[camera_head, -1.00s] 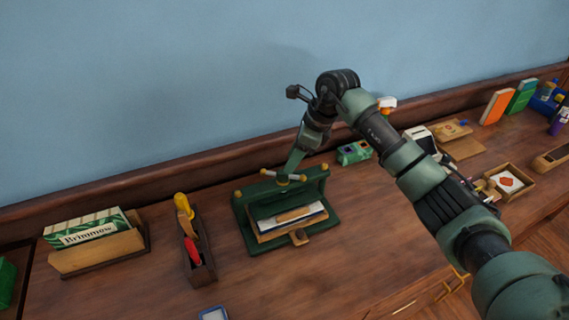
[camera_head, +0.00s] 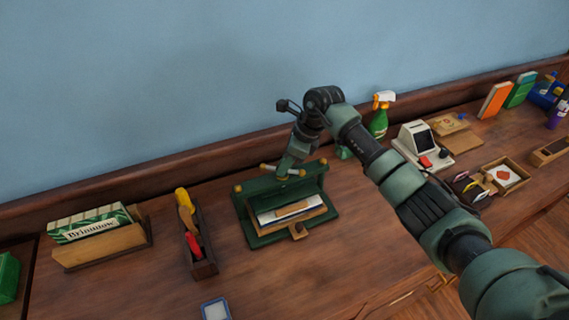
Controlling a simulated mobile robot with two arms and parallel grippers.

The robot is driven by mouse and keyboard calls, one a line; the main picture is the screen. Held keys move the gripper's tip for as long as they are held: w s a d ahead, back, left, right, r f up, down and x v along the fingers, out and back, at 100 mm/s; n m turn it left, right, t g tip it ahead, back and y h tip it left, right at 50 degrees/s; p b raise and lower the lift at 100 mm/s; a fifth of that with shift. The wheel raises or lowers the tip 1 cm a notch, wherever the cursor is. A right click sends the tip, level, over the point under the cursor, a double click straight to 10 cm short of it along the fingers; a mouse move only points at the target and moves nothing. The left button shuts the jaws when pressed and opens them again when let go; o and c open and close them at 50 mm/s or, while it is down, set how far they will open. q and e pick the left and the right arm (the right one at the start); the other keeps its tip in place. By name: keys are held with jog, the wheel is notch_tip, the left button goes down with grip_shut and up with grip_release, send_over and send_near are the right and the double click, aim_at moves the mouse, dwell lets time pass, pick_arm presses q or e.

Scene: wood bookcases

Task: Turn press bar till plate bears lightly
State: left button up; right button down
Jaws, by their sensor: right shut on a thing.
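The green book press (camera_head: 258,236) stands on the wooden counter, in the middle of the view. Its bar (camera_head: 268,168) has brass-coloured ends and sits on top of the press. A pale stack with a wooden piece (camera_head: 290,212) lies inside the press, under its top beam. How closely the plate meets it is too small to tell. My right gripper (camera_head: 289,168) comes down from above and is shut on the bar, at its right part. The fingertips are small and partly hidden. My left gripper is not in view.
A tool box (camera_head: 203,268) with yellow and red handles and a wooden holder of Brimmow boxes (camera_head: 100,247) stand to the left.

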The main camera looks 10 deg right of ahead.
jog(key=shift+m, duration=0.3)
jog(key=m+t+h+b, duration=0.1)
jog(key=m, duration=0.3)
jog(key=shift+t, duration=0.4)
jog(key=m+h+b, duration=0.1)
jog(key=m+b, duration=0.1)
jog(key=m, duration=0.2)
jog(key=shift+s+a+t, duration=0.1)
jog(key=shift+a+t, duration=0.05)
jog(key=shift+t, duration=0.15)
jog(key=m+h+b, duration=0.1)
jog(key=m+b, duration=0.1)
jog(key=m, duration=0.1)
jog(key=m+h+b, duration=0.2)
jog(key=m+b, duration=0.1)
jog(key=shift+a+f, duration=0.1)
jog(key=shift+a, duration=0.1)
jog(key=shift+a+r+m+h+b, duration=0.1)
jog(key=shift+m+h+b, duration=0.35)
jog(key=shift+m+b, duration=0.7)
jog(key=shift+r+m+h+b, duration=0.1)
jog(key=shift+m+h+b, duration=0.5)
jog(key=shift+m, duration=0.95)
jog(key=c, duration=1.3)
grip_release()
